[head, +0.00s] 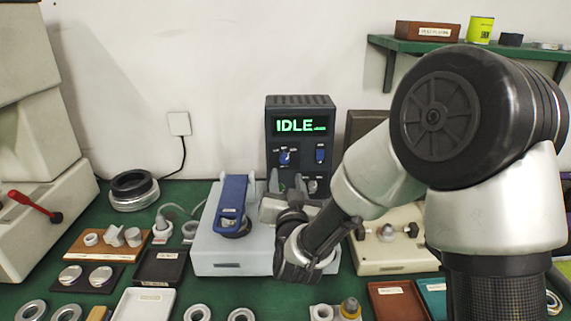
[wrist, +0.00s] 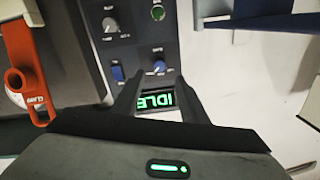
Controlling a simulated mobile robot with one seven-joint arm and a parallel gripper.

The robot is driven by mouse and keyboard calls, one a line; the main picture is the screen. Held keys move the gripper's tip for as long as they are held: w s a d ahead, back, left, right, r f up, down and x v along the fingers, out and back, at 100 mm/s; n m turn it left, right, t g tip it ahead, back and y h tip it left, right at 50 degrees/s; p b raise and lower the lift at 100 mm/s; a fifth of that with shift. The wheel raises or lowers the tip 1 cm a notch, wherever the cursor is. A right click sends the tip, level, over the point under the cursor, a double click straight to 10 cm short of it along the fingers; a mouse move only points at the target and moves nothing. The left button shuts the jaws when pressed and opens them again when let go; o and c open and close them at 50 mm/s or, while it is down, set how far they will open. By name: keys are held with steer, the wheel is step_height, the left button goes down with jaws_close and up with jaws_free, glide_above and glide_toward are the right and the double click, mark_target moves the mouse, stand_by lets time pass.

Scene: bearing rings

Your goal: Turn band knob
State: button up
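The dark control unit (head: 300,105) stands at the back of the bench, its green display reading IDLE. A blue knob (head: 285,157) sits below the display on the left; its label is too small to read surely. The same knob shows in the wrist view (wrist: 160,68), where the panel is upside down. My gripper (wrist: 160,84) is open and empty, its two fingers apart with the display visible between them. The knob lies just beyond the fingertips, roughly centred, with no contact visible. In the head view my gripper is below the knob, partly hidden by my arm.
A blue switch (wrist: 117,73) and a grey knob (wrist: 110,25) are close by on the panel. A pale machine with a blue lever (head: 232,200) stands in front left. A red handle (wrist: 25,85) shows in the wrist view. Trays and rings crowd the green bench.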

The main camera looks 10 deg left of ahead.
mark_target(284, 161)
steer(key=x, duration=0.8)
steer(key=shift+w, duration=0.1)
steer(key=shift+c, duration=0.2)
jaws_close()
